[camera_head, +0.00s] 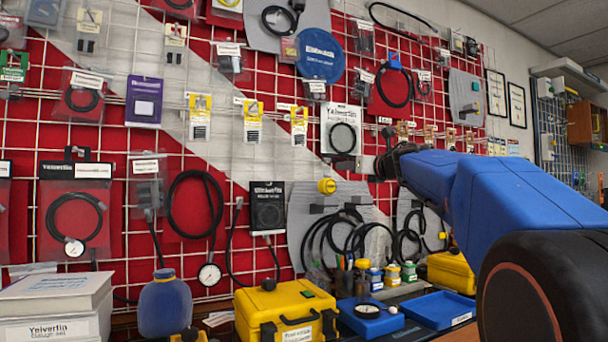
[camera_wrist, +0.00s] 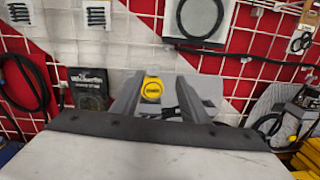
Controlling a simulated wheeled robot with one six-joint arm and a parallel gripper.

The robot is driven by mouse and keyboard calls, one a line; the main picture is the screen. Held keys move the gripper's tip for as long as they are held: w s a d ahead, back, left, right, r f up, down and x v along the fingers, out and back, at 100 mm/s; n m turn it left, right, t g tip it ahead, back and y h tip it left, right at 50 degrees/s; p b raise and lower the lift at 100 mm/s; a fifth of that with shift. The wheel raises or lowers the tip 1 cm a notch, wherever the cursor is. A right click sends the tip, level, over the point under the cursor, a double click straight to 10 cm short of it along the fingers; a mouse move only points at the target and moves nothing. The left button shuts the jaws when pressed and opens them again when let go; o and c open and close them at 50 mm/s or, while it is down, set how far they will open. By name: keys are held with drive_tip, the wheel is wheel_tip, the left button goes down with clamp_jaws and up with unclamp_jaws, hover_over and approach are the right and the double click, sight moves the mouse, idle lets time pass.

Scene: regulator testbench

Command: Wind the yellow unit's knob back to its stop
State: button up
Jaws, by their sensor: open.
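A small round yellow unit (camera_head: 327,185) is at the grid wall, near the middle of the head view. In the wrist view its yellow body (camera_wrist: 152,80) shows between the fingers, with a round yellow knob face (camera_wrist: 152,91) carrying a dark label. My gripper (camera_wrist: 160,76) is open, one finger to each side of the knob in the picture. No contact shows, and the distance to the knob is hard to tell. In the head view my gripper (camera_head: 383,165) is small and dark, to the right of the yellow unit. The knob's stop cannot be made out.
The grid wall holds hanging hoses, gauges and packets. Below are a yellow case (camera_head: 285,312), a blue tray (camera_head: 440,310), small jars (camera_head: 392,274) and a blue bottle (camera_head: 165,303). White boxes (camera_head: 55,305) stand at the left. Black hoses (camera_head: 345,235) hang below the unit.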

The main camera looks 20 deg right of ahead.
sight(327, 173)
drive_tip(key=shift+n+y, duration=0.4)
drive_tip(key=w, duration=0.5)
drive_tip(key=w+a, duration=0.1)
drive_tip(key=w, duration=0.5)
drive_tip(key=w+f, duration=0.1)
drive_tip(key=w, duration=0.5)
drive_tip(key=shift+w+a+f, duration=0.1)
drive_tip(key=shift+w+a, duration=0.05)
drive_tip(key=shift+c, duration=0.6)
clamp_jaws()
